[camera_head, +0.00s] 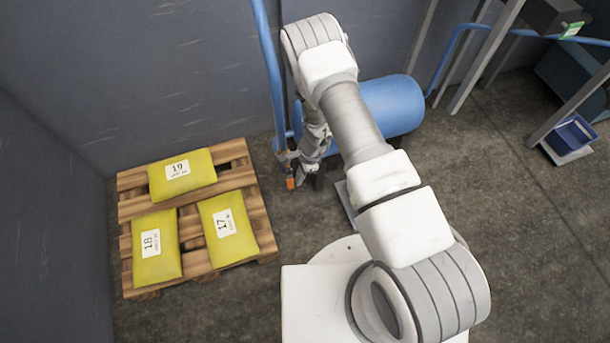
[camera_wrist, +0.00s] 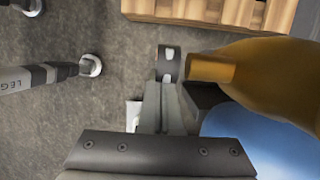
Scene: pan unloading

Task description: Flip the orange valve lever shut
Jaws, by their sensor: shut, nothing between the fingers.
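The orange lever (camera_head: 291,183) shows as a small bright patch at the lower end of the brass valve (camera_head: 284,156), at the foot of a blue pipe. My gripper (camera_head: 317,181) points down just right of the lever, close to it; I cannot tell whether they touch. In the wrist view, the fingers of my gripper (camera_wrist: 167,92) are shut together and hold nothing. A large brass-coloured body (camera_wrist: 270,75) fills the right side, its short stub beside the fingertips. I cannot make out the orange lever clearly there.
A blue tank (camera_head: 393,106) lies behind my arm; it also shows in the wrist view (camera_wrist: 255,145). The blue pipe (camera_head: 268,60) rises along the wall. A wooden pallet (camera_head: 190,205) with yellow bags stands left. Floor between pallet and my base is clear.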

